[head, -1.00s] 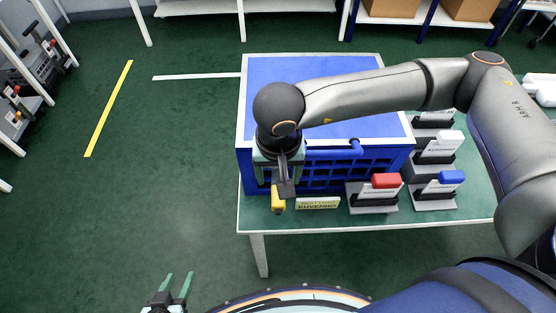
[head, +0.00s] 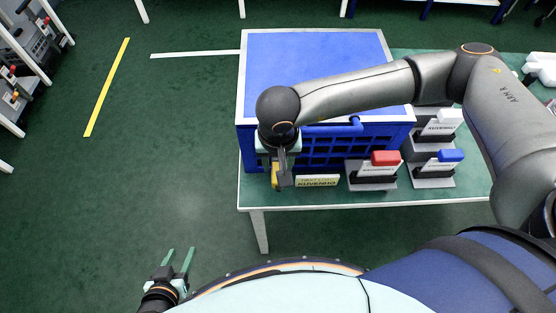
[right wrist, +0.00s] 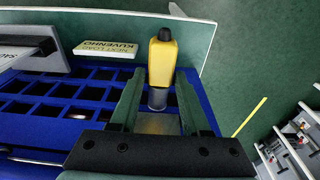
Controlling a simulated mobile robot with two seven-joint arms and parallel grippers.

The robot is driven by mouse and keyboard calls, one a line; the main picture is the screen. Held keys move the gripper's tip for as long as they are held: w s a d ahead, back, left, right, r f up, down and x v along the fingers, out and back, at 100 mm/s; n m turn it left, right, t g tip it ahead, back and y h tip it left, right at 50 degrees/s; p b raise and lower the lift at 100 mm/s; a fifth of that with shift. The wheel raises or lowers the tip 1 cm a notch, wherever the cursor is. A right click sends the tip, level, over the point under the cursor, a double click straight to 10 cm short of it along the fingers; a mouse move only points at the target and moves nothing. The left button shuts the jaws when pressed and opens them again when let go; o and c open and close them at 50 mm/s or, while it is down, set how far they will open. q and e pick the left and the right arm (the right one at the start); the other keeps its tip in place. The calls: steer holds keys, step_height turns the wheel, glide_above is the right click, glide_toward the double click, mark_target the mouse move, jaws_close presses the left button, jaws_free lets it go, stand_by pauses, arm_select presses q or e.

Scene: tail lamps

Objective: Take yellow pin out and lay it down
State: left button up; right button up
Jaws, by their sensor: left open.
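The yellow pin (right wrist: 163,62) has a yellow handle with a black cap and a grey shaft. It sits at the front left of the blue crate (head: 330,150), its handle pointing out past the grid wall. In the head view the pin (head: 275,177) is partly hidden by my right gripper (head: 282,180). In the right wrist view my right gripper (right wrist: 160,78) is open, its fingers on either side of the pin's shaft, with gaps showing. Whether the fingers reach the pin's depth is unclear. My left gripper (head: 181,258) is open and empty, low over the floor.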

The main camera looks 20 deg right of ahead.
jaws_close()
stand_by(0.7)
